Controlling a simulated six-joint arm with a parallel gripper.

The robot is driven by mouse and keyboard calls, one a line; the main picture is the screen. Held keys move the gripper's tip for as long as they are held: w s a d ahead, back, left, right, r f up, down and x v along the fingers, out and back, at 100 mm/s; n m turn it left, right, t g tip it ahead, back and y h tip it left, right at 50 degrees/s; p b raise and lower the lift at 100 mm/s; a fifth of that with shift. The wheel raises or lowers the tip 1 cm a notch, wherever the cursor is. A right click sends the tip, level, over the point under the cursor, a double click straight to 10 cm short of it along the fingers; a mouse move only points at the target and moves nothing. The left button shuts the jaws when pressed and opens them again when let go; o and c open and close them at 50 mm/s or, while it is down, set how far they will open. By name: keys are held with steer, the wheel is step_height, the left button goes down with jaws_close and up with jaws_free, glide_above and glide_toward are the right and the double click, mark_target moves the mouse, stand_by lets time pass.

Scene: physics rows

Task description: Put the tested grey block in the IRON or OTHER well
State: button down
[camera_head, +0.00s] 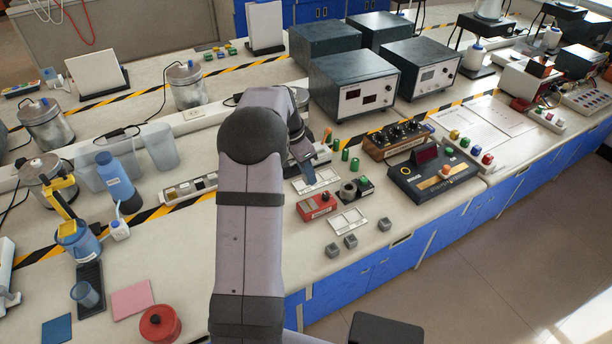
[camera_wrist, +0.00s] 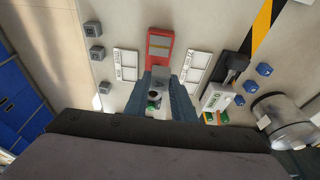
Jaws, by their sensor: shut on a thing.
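My gripper (camera_wrist: 161,82) is shut on a grey block (camera_wrist: 161,73), which shows between the fingertips in the wrist view. In the head view my gripper (camera_head: 306,172) is above the bench near a white plate, and the held block cannot be made out. Two white framed plates with lettering lie on either side of the red device: one plate (camera_head: 348,220) nearer the bench's front edge, the other (camera_head: 318,181) farther back. They also show in the wrist view (camera_wrist: 126,64) (camera_wrist: 195,65). I cannot read which is IRON or OTHER.
A red device (camera_head: 316,206) lies between the plates. Three other grey blocks (camera_head: 350,241) sit near the bench's front edge. Several green cylinders (camera_head: 345,154) and a black console (camera_head: 432,174) are to the right.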

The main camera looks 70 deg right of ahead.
steer(key=s+a+f+b, duration=0.1)
steer(key=s+f+b, duration=0.5)
steer(key=s, duration=0.4)
steer(key=shift+s+a+b, duration=0.15)
steer(key=shift+a+b, duration=0.25)
steer(key=shift+b, duration=0.4)
steer(key=shift+f, duration=0.25)
steer(key=shift+f+b, duration=2.5)
steer(key=shift+f, duration=0.45)
steer(key=shift+f+b, duration=0.3)
steer(key=shift+f, duration=0.1)
steer(key=c, duration=1.4)
jaws_free()
steer(key=shift+o, duration=0.5)
